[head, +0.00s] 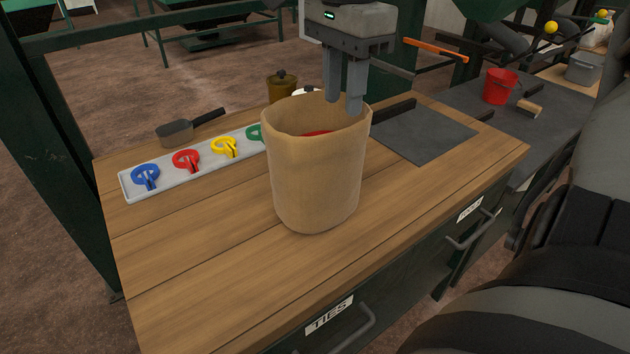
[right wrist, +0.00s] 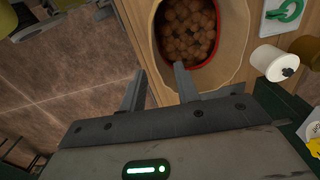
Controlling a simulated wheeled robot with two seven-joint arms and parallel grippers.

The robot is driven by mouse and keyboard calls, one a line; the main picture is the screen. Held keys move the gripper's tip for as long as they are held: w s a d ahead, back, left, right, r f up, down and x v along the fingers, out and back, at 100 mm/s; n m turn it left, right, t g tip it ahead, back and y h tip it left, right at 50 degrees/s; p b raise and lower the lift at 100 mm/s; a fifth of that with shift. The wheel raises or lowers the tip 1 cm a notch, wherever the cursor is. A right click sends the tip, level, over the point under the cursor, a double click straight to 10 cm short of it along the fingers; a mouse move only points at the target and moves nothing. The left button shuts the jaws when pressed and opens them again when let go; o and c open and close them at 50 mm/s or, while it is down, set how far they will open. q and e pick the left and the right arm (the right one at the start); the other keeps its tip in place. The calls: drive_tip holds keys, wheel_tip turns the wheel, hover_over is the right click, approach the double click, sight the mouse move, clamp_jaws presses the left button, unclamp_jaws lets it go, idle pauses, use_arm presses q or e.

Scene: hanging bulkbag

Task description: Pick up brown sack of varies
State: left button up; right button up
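The brown sack (head: 315,185) stands upright and open-topped on the wooden table. Its rim is uneven and a red edge shows inside. In the right wrist view the sack (right wrist: 234,55) holds many round brown pieces within a red ring. My right gripper (head: 344,106) points down at the right part of the sack's rim. One finger is over the opening side and the other is toward the outside; contact with the sack wall cannot be told. My left gripper is not in view.
A white tray (head: 130,184) with coloured ring ties lies left of the sack. A scoop (head: 176,133) and a lidded brown jar (head: 282,86) stand behind. A dark mat (head: 425,137) lies to the right, and a red bucket (head: 498,88) stands further right. The table's front left is clear.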

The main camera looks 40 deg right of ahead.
sight(338, 177)
wheel_tip(338, 177, down, 11)
drive_tip(key=shift+a+r, duration=0.1)
drive_tip(key=shift+a, duration=0.05)
clamp_jaws()
drive_tip(key=shift+s, duration=0.1)
drive_tip(key=shift+s, duration=0.1)
idle(1.4)
